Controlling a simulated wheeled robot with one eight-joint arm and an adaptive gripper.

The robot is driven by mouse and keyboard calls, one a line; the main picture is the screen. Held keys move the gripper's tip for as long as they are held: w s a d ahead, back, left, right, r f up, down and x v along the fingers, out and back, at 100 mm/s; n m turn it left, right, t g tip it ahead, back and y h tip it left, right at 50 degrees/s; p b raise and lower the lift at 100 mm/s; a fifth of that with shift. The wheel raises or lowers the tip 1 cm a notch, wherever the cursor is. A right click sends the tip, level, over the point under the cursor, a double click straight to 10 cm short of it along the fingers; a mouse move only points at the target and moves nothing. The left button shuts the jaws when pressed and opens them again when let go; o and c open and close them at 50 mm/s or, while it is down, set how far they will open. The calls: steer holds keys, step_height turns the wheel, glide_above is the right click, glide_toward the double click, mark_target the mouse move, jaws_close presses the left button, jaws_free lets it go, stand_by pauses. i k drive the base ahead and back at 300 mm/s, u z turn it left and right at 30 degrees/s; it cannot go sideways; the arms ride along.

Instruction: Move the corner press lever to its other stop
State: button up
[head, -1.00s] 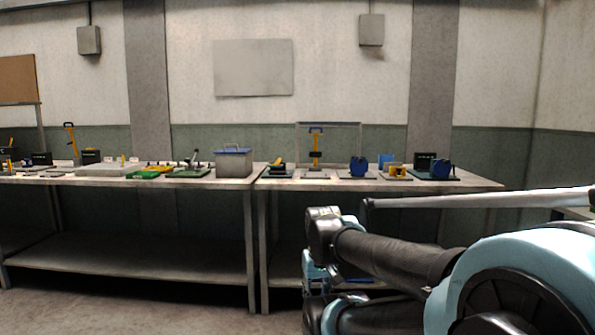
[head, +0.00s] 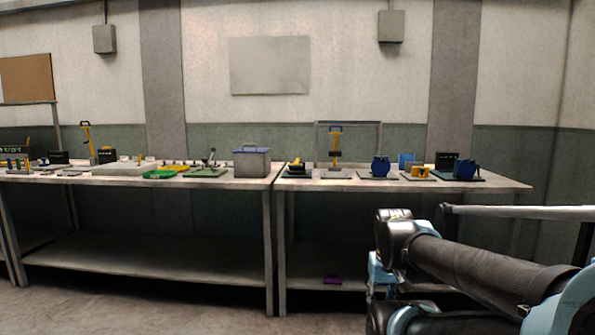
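Two upright yellow devices with dark handles on top could be presses. One (head: 335,150) stands on a grey base plate on the right bench (head: 310,184), in front of a grey frame. The other (head: 86,140) stands at the left on the left bench (head: 130,178) and leans a little. A green-based device (head: 209,170) with a small upright lever also stands on the left bench. I cannot tell which of these is the corner press, nor where its lever rests. My folded arm fills the lower right; my gripper does not show.
A lidded grey bin (head: 252,162) stands by the gap between the benches. Blue devices (head: 380,167) and a yellow block (head: 419,173) sit on the right bench. A purple item (head: 332,279) lies on the lower shelf. Floor is clear at lower left.

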mark_target(297, 166)
steer(key=i, duration=1)
